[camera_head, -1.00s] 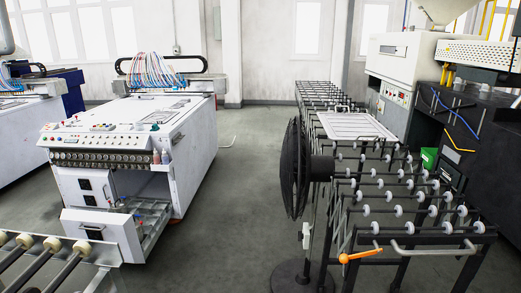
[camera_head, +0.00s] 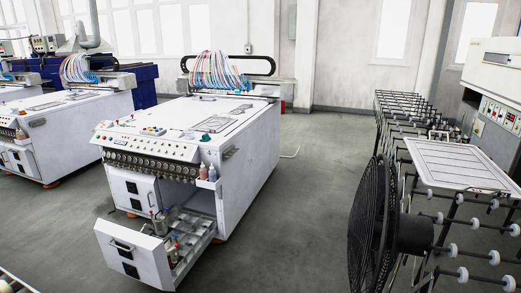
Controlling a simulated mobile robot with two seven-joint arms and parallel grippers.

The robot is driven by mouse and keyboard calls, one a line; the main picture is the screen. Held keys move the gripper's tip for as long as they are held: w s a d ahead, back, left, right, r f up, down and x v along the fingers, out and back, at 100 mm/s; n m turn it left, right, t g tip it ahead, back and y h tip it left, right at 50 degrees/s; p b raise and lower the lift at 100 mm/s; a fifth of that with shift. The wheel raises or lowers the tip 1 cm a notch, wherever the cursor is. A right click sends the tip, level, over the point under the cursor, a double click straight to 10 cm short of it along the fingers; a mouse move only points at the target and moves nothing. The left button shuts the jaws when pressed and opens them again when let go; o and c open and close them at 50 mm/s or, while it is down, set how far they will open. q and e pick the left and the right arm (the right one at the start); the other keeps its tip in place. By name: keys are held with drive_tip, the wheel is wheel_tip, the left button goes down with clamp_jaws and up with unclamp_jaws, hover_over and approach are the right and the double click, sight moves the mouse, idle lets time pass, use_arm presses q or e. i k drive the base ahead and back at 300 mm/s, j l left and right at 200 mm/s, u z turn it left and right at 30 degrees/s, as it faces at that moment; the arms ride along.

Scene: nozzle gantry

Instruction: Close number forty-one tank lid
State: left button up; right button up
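A white printing machine (camera_head: 215,165) stands in the middle of the view, with a bundle of coloured tubes (camera_head: 221,72) on top. Under its sloped control panel (camera_head: 148,143) runs a row of small dark round parts (camera_head: 150,164), which may be tanks or lids. They are too small to read any number, so I cannot pick out number forty-one or tell whether a lid is open. A drawer (camera_head: 133,253) at the lower front is pulled out, with bottles inside. Neither of my grippers is in view.
A black fan (camera_head: 372,223) stands at right, beside a roller rack (camera_head: 405,112) holding a white framed screen (camera_head: 462,164). Another white machine (camera_head: 62,128) is at left. Grey floor (camera_head: 305,195) lies clear between the middle machine and the fan.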

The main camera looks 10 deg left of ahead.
sight(147, 230)
drive_tip(key=i+u, duration=0.4)
drive_tip(key=i, duration=0.2)
drive_tip(key=i+u, duration=0.4)
drive_tip(key=i, duration=0.2)
drive_tip(key=i+u, duration=0.45)
drive_tip(key=i, duration=0.2)
drive_tip(key=i+l+u, duration=0.25)
drive_tip(key=i+u, duration=0.2)
drive_tip(key=i, duration=0.2)
